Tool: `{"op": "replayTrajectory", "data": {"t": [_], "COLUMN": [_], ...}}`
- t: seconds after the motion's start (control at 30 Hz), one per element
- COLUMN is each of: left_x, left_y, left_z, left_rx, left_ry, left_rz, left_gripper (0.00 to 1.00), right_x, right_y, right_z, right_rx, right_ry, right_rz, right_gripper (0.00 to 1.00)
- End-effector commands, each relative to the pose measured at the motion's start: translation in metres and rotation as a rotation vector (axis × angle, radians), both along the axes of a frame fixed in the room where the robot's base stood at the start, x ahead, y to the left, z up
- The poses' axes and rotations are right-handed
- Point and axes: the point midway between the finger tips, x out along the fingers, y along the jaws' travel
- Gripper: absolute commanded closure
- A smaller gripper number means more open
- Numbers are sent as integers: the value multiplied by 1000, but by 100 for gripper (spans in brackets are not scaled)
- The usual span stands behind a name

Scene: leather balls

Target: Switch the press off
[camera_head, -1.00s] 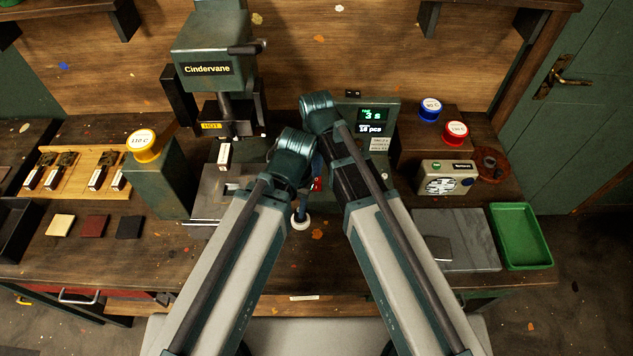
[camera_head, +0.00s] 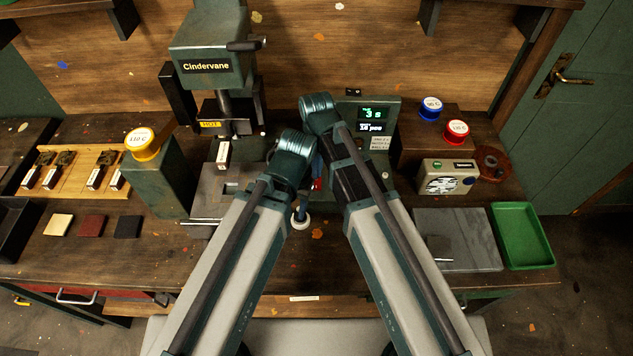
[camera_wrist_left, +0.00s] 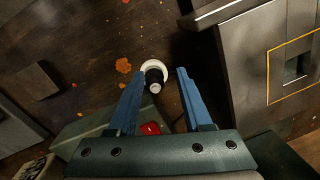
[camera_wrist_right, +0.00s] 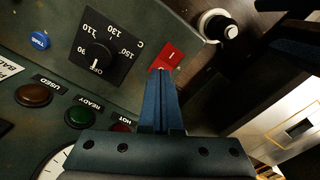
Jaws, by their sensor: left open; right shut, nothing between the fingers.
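The press (camera_head: 212,60), marked Cindervane, stands at the left of the bench in the head view. A red rocker switch (camera_wrist_right: 171,56) with a white mark is on the green control panel (camera_wrist_right: 135,88). My right gripper (camera_wrist_right: 160,72) is shut and empty. Its fingertips are at the lower edge of the switch; I cannot tell if they touch it. The red switch also shows in the left wrist view (camera_wrist_left: 150,129). My wrists hide most of the panel in the head view.
A temperature dial (camera_wrist_right: 98,56) and indicator lamps (camera_wrist_right: 80,117) are beside the switch. A display (camera_head: 373,115) reads 3 s. A green tray (camera_head: 522,236) and a grey slab (camera_head: 458,240) lie at the right. Yellow-topped post (camera_head: 155,175) stands left of the press.

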Motion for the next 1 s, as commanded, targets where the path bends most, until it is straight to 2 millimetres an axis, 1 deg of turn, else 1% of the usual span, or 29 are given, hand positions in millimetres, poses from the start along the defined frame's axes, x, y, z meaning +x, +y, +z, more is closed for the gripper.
{"op": "replayTrajectory", "data": {"t": [0.57, 0.77, 1.0], "left_x": [0, 0, 0], "left_y": [0, 0, 0], "left_z": [-8, -3, 16], "left_rx": [0, 0, 0], "left_ry": [0, 0, 0], "left_rz": [1, 0, 0], "left_gripper": [50, 50, 50], "right_x": [0, 0, 0], "right_y": [0, 0, 0], "right_z": [-8, -2, 16], "right_rx": [0, 0, 0], "right_ry": [0, 0, 0], "right_rz": [0, 0, 0], "right_gripper": [100, 100, 100]}}
